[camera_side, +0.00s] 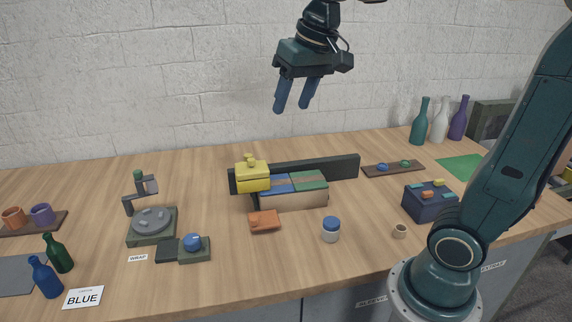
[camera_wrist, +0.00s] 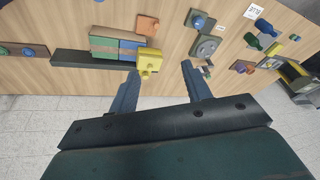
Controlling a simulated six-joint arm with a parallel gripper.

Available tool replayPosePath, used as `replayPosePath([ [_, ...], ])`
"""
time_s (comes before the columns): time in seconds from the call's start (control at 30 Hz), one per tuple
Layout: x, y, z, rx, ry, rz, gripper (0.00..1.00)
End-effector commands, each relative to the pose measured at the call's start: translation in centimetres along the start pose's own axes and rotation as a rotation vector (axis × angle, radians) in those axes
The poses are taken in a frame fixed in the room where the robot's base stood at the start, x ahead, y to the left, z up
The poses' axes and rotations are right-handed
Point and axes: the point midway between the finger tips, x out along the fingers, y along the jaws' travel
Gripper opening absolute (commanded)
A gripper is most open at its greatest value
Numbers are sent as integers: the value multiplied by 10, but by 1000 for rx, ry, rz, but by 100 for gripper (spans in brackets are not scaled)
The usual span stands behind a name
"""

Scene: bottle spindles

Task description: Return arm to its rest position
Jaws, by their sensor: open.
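My gripper (camera_side: 296,93) hangs high above the back of the wooden bench (camera_side: 330,272), in front of the white brick wall. Its two blue fingers are apart with nothing between them in the side view. In the wrist view my gripper (camera_wrist: 158,88) also shows spread fingers, with the bench far beyond them. The yellow block (camera_side: 252,178) on the dark rail lies well below it, and it shows between the fingers in the wrist view (camera_wrist: 149,62) only at a distance.
Beside the yellow block stand blue and green boxes (camera_side: 308,180). A grey turntable (camera_side: 152,222) and blue and green bottles (camera_side: 45,278) are at left. A navy box (camera_side: 430,203) and several bottles (camera_side: 440,122) are at right. The air around my gripper is clear.

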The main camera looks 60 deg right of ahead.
Motion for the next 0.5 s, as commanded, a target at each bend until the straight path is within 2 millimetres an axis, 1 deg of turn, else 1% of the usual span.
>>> replayPosePath([
  [0.03, -3, 0, 14, -22, 12, -4, 48],
  [0.23, -4, 4, 62, -108, 55, -16, 48],
  [0.5, 6, 14, 126, -221, 111, -26, 48],
])
